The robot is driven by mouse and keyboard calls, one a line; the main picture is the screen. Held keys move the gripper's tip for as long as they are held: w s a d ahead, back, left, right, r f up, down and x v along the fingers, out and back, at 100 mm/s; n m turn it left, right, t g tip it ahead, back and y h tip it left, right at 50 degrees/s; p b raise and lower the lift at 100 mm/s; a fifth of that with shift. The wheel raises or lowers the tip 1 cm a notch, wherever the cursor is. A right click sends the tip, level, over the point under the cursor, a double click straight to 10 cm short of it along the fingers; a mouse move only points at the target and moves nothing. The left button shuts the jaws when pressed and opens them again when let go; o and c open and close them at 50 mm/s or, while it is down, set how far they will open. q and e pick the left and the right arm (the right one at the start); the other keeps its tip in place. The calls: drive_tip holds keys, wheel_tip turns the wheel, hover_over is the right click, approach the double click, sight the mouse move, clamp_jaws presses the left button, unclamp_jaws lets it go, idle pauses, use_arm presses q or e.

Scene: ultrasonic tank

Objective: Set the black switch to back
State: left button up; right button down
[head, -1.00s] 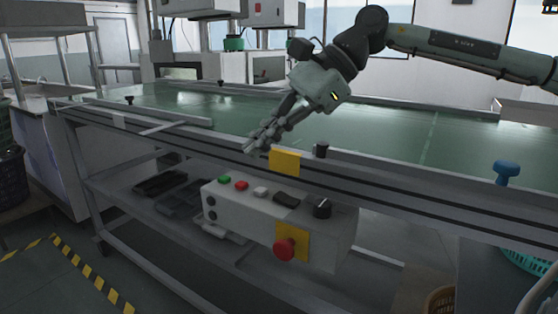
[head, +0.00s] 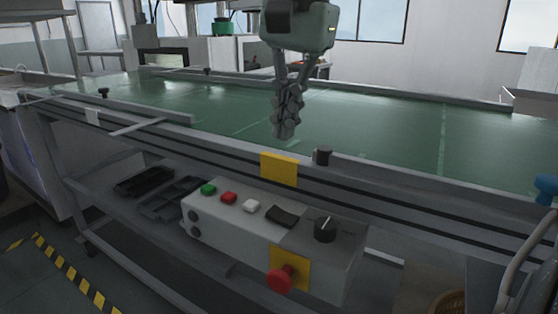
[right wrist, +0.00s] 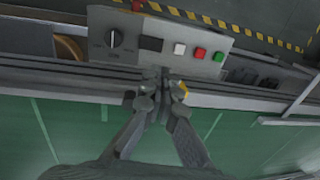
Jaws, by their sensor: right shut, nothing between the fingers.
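The black switch (head: 281,216) is a flat dark rocker on top of the light grey control box (head: 225,222), between a white button and a black knob. It also shows in the right wrist view (right wrist: 151,44). Which way it is tipped I cannot tell. My right gripper (head: 284,134) points down over the green belt, behind the box and higher than it, apart from the switch. Its fingers are shut and empty. In the right wrist view the fingertips (right wrist: 157,76) are in front of the belt's edge rail, with the box beyond. My left gripper is not in view.
The box also carries green (head: 208,189), red (head: 228,197) and white (head: 250,206) buttons, a black rotary knob (head: 325,229) and a red emergency stop (head: 281,279). The conveyor rail (head: 400,199) with a yellow plate (head: 279,169) and a black post (head: 323,156) runs behind the box.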

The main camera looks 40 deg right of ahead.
sight(272, 210)
drive_tip(key=f, duration=0.4)
drive_tip(key=w+f, duration=0.1)
drive_tip(key=f, duration=0.7)
drive_tip(key=shift+w+a, duration=0.25)
drive_tip(key=shift+a, duration=0.05)
drive_tip(key=shift+w+f, duration=0.1)
drive_tip(key=shift+f, duration=0.45)
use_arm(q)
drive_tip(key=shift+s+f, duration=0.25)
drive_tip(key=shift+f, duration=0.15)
use_arm(e)
drive_tip(key=shift+f, duration=0.15)
drive_tip(key=shift+w+a+f+b, duration=0.1)
drive_tip(key=shift+w+f+b, duration=0.1)
drive_tip(key=shift+f+b, duration=0.5)
drive_tip(key=shift+r, duration=0.5)
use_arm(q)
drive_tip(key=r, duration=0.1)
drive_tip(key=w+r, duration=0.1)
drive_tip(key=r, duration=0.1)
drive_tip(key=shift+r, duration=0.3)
use_arm(e)
drive_tip(key=shift+s, duration=0.1)
